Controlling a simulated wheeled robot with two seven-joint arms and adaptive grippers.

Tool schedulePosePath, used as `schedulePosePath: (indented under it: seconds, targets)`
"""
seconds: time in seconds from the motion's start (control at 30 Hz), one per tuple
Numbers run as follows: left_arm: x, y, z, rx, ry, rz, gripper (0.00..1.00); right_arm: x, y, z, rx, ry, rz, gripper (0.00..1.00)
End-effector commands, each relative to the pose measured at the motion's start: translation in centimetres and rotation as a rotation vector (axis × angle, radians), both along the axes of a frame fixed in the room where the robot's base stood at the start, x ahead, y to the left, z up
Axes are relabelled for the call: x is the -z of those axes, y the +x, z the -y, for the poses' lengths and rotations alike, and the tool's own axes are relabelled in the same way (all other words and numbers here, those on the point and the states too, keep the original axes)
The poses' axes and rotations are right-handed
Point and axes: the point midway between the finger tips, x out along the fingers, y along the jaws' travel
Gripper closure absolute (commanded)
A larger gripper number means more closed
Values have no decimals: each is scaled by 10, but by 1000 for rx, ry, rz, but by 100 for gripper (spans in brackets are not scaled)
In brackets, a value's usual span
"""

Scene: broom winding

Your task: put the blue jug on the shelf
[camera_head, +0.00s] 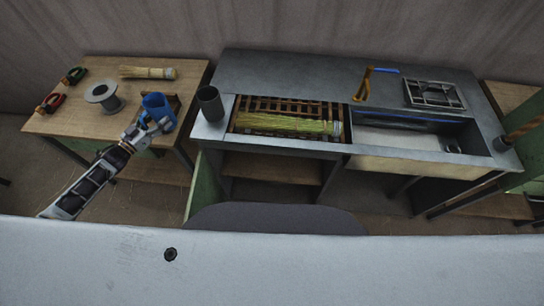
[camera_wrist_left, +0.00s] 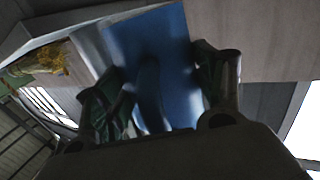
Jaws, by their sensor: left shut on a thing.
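The blue jug (camera_head: 157,106) is at the front right corner of the left wooden table in the head view. My left gripper (camera_head: 152,128) reaches it from the front and is shut on it. In the left wrist view the jug (camera_wrist_left: 160,45) fills the space between the two dark fingers of my left gripper (camera_wrist_left: 162,82). I cannot tell whether the jug touches the tabletop. A wooden shelf board (camera_head: 270,167) shows under the middle bench. My right gripper is out of view.
The left table (camera_head: 75,125) also holds a grey spool (camera_head: 103,97), a straw bundle (camera_head: 148,72) and two clamps. A dark cylinder (camera_head: 210,103) stands on the bench's left end. Straw (camera_head: 288,123) lies in the bench's slatted recess. A basin (camera_head: 415,140) is to its right.

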Motion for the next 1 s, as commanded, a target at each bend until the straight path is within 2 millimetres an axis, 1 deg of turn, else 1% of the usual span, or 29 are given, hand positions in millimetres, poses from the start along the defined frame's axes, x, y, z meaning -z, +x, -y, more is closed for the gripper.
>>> schedulePosePath:
  seconds: [0.27, 0.53, 0.7, 1.0]
  targets:
    - [-2, -5, 11, -21, -2, -1, 68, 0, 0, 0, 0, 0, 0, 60]
    - [-6, -16, 38, -75, -3, -1, 68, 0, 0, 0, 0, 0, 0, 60]
    - [-9, -23, 59, -115, -5, 1, 68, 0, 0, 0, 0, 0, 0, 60]
    - [-13, -35, 88, -179, -3, 0, 68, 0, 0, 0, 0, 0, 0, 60]
